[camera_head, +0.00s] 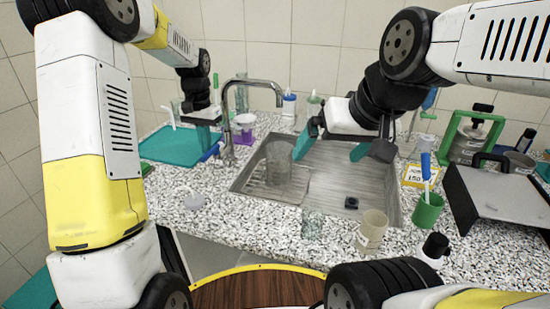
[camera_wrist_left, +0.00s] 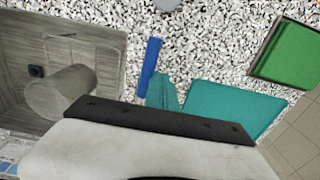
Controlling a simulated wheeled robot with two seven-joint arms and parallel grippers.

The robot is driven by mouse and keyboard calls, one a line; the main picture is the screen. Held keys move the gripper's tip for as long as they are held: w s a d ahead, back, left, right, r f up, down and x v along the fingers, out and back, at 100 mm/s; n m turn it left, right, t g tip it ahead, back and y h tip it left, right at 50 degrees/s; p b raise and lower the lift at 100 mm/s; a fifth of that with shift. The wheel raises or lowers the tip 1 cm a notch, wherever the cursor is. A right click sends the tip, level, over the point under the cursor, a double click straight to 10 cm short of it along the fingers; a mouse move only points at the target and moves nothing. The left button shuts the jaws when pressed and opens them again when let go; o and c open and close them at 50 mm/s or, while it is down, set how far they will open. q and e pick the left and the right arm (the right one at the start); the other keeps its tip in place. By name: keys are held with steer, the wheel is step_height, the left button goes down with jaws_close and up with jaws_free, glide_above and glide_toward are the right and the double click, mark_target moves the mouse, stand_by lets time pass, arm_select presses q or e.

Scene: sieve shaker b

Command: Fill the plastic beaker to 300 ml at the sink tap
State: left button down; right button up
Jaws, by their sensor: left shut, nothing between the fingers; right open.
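A clear greyish beaker (camera_head: 278,163), probably the plastic one, stands in the sink (camera_head: 345,190) below the tap's spout (camera_head: 257,84). It also shows in the left wrist view (camera_wrist_left: 58,94). I cannot make out a water stream or a level in it. The tap's blue lever (camera_head: 212,152) points to the left; it also shows in the left wrist view (camera_wrist_left: 150,67). My left gripper (camera_wrist_left: 161,92) is shut and empty, its teal tip close beside the lever; contact is unclear. My right gripper (camera_head: 336,146) is open and empty above the sink, right of the beaker.
A teal mat (camera_head: 165,147) lies left of the tap. A glass (camera_head: 313,223), a beige beaker (camera_head: 373,231) and a green cup (camera_head: 428,210) stand along the sink's front and right. A dark drain piece (camera_head: 351,202) is in the sink. Bottles stand behind it.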

arm_select(q)
steer(key=shift+r, duration=3.6)
steer(key=s+r+n+t+h, duration=0.1)
steer(key=s+r+t, duration=0.2)
steer(key=s+r, duration=0.75)
steer(key=s+f+n+t+h, duration=0.1)
steer(key=s+f+n+t, duration=0.1)
steer(key=s, duration=1.6)
steer(key=shift+d+f+n+t, duration=0.3)
steer(key=shift+f+n+t, duration=0.1)
steer(key=shift+f+t, duration=0.3)
